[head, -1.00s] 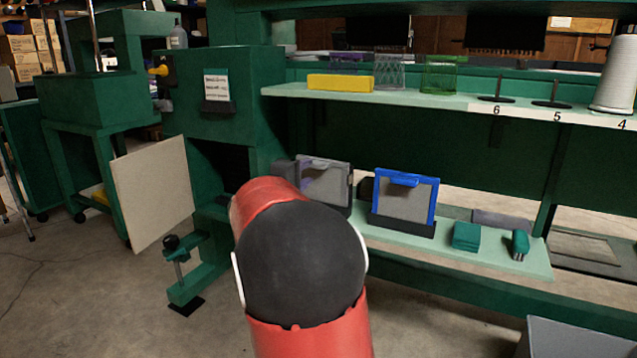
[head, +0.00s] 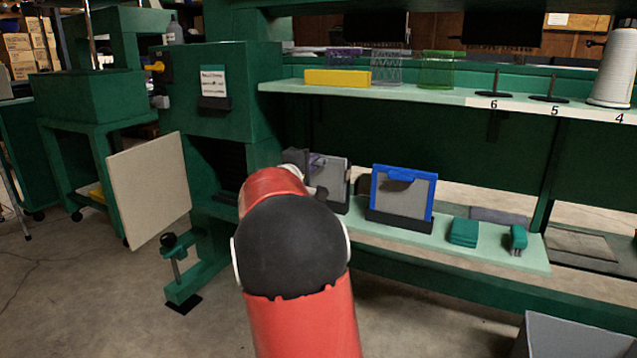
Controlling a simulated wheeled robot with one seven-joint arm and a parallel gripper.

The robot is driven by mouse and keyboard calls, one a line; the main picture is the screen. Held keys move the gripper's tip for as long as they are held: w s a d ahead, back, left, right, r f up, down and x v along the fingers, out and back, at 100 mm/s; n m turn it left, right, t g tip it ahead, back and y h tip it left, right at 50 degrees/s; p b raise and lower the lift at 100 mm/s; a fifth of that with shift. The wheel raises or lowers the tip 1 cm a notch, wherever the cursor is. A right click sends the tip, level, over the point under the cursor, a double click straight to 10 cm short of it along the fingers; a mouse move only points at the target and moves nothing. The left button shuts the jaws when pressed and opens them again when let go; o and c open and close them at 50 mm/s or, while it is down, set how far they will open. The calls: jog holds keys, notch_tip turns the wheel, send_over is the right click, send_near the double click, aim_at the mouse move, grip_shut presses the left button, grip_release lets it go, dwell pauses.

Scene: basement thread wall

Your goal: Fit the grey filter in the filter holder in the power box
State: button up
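The grey filter (head: 333,174), a flat grey-framed panel, stands upright on the lower shelf just right of my red arm. Its left and lower parts are partly covered by the arm. The power box (head: 228,125) is the green cabinet at left centre. Its pale door (head: 149,190) hangs open to the left. Its opening (head: 230,165) is dark with faint horizontal slats; the filter holder cannot be made out clearly. My gripper (head: 318,192) is mostly hidden behind my arm, by the grey filter. Only small parts show, so I cannot tell whether its fingers are open or touching the filter.
A blue-framed filter (head: 403,174) stands in a black stand to the right. A green block (head: 464,232) and a small green tool (head: 517,239) lie further right on the lower shelf (head: 490,258). A green clamp-like bracket (head: 185,285) juts out below the door.

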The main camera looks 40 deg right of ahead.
grip_shut()
notch_tip(320, 180, up, 4)
jog(key=shift+r+p, duration=0.2)
jog(key=shift+p, duration=0.75)
jog(key=shift+a, duration=0.1)
jog(key=b+v, duration=0.6)
jog(key=v, duration=1)
jog(key=shift+b, duration=0.4)
dwell(0.4)
